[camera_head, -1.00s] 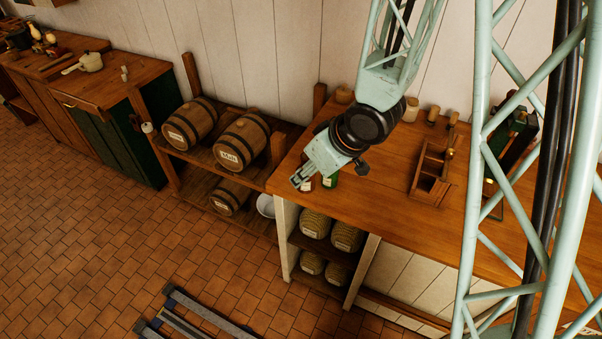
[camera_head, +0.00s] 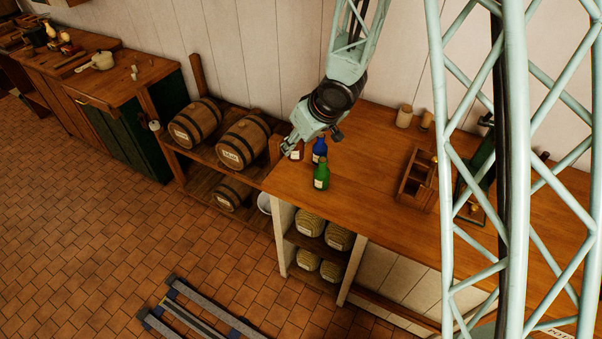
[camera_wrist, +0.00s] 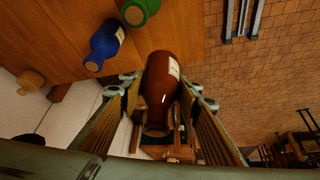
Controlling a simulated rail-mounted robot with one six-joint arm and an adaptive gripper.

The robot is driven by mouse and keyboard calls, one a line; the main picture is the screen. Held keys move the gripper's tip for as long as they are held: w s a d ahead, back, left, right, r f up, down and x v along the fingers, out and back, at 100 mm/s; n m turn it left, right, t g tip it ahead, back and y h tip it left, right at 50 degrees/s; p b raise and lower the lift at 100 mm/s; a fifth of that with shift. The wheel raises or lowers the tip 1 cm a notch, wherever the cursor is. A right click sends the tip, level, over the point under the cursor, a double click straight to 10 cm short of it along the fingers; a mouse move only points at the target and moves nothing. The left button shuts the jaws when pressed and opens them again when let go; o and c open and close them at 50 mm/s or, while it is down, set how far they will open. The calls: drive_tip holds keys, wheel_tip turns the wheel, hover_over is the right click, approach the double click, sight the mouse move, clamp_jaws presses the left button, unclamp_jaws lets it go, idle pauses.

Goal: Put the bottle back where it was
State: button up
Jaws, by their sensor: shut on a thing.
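My gripper (camera_head: 291,148) is over the left end of the wooden counter. It is shut on a brown bottle (camera_wrist: 163,88) with a pale label, between its two fingers in the wrist view. In the head view the brown bottle (camera_head: 297,153) is partly hidden by the gripper; whether its base touches the counter I cannot tell. A blue bottle (camera_head: 319,151) stands just right of it, also seen in the wrist view (camera_wrist: 106,42). A green bottle (camera_head: 321,177) stands nearer the counter's front edge and shows at the top of the wrist view (camera_wrist: 139,10).
The wooden counter (camera_head: 370,160) is clear right of the bottles up to a small wooden caddy (camera_head: 417,182). Cork-like jars (camera_head: 404,116) stand at the back. A barrel rack with barrels (camera_head: 243,142) adjoins the counter's left end.

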sight(295, 155)
drive_tip(key=shift+w+r, duration=0.1)
drive_tip(key=shift+w, duration=0.4)
drive_tip(key=shift+a, duration=0.1)
drive_tip(key=shift+f+b, duration=1.1)
drive_tip(key=shift+f, duration=2.05)
drive_tip(key=shift+f, duration=0.1)
drive_tip(key=shift+f+b, duration=0.45)
drive_tip(key=shift+f, duration=1.3)
drive_tip(key=shift+f, duration=0.1)
drive_tip(key=o, duration=1.1)
